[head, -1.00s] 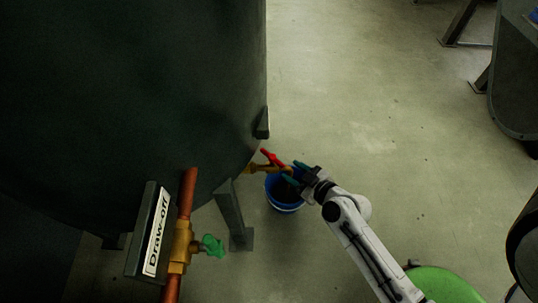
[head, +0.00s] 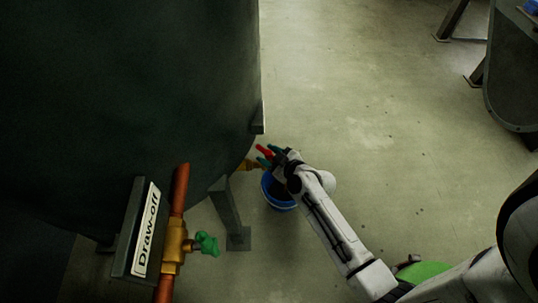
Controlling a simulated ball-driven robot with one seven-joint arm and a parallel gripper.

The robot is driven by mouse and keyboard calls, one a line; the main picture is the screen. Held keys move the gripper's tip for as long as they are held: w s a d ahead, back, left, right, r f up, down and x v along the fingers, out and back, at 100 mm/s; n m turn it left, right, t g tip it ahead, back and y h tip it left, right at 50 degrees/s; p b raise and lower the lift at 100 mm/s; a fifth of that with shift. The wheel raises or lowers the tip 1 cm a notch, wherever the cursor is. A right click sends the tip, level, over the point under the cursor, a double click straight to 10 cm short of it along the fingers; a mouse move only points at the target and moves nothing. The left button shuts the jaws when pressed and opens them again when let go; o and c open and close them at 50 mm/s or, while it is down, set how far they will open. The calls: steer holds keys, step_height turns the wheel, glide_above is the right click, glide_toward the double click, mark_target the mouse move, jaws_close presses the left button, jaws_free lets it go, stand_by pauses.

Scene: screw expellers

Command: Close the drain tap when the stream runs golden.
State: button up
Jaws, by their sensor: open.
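The drain tap is a brass fitting (head: 248,165) low on the dark tank's right side, with a red lever (head: 264,151). My gripper (head: 269,155) is open, its two teal fingers at the lever, one on either side of its right part. I cannot tell whether they touch it. A blue bucket (head: 281,205) stands on the floor below the tap, partly covered by my gripper and arm. Its inside looks dark. I cannot make out a stream or its colour.
The large dark tank (head: 130,80) fills the left, with a leg (head: 226,210) beside the bucket. A copper pipe (head: 179,195) with a green-handled valve (head: 207,244) and a "Draw-off" sign (head: 147,230) stands in front. Open floor (head: 380,90) lies to the right.

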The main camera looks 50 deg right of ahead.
steer(key=shift+c, duration=0.2)
jaws_close()
